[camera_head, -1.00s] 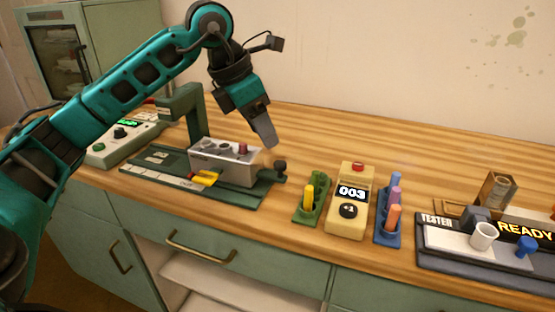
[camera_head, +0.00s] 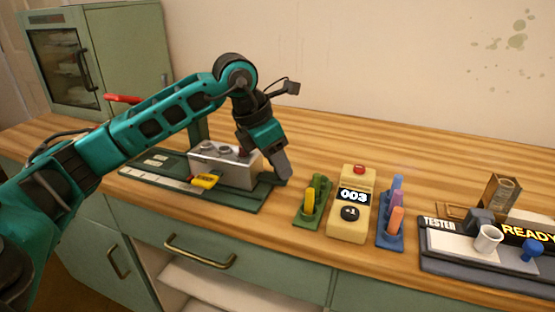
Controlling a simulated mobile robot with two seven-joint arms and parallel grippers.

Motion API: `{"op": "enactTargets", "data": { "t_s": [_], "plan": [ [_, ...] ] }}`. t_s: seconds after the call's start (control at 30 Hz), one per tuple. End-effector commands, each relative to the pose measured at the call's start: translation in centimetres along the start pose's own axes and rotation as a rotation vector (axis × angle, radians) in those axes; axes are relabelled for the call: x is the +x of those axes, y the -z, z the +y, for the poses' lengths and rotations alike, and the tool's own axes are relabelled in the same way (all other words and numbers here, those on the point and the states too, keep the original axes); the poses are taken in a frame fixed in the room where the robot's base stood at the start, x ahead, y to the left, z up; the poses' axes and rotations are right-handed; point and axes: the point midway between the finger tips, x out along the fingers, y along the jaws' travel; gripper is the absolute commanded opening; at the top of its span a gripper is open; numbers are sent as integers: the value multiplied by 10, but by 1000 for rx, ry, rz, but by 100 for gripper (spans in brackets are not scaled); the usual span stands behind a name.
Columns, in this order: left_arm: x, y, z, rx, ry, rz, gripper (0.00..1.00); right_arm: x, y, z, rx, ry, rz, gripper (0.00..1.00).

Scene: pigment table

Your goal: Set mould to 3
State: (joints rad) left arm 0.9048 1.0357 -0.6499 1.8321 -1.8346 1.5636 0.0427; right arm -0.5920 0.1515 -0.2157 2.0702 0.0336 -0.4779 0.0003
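The grey block-shaped mould (camera_head: 226,168) has several round openings in its top and sits on a long green base (camera_head: 235,200). A pale strip with markings (camera_head: 155,176) lies along the base's left part, and a yellow pointer piece (camera_head: 206,181) is at the mould's front. My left gripper (camera_head: 283,174) is low at the right end of the base, pointing down. It covers the place of the dark knob there, so I cannot tell whether it touches it. Its fingers show edge-on, and their gap cannot be seen. My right gripper is not in view.
A yellow counter box (camera_head: 346,214) reads 003. It stands between a green holder (camera_head: 312,212) and a blue holder (camera_head: 390,232) with coloured sticks. A tester (camera_head: 450,243) reading READY is at right.

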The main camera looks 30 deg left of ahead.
Motion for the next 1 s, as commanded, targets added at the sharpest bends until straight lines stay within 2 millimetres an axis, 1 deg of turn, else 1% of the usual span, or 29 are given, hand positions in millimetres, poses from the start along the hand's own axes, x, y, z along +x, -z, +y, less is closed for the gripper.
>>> {"op": "enactTargets", "data": {
  "t_s": [0.03,0.07,0.4,0.77,0.87,1.0],
  "plan": [
    [0,0,0,0,0,0,34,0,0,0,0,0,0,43],
    [0,0,0,0,0,0,32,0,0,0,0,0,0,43],
    [0,0,0,0,0,-1,0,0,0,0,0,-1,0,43],
    [-1,2,2,-1,-1,0,0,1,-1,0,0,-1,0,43],
    [-3,12,13,-4,-3,3,0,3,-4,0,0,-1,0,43],
    [-12,38,41,-10,-7,5,0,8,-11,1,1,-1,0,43]
  ]
}}
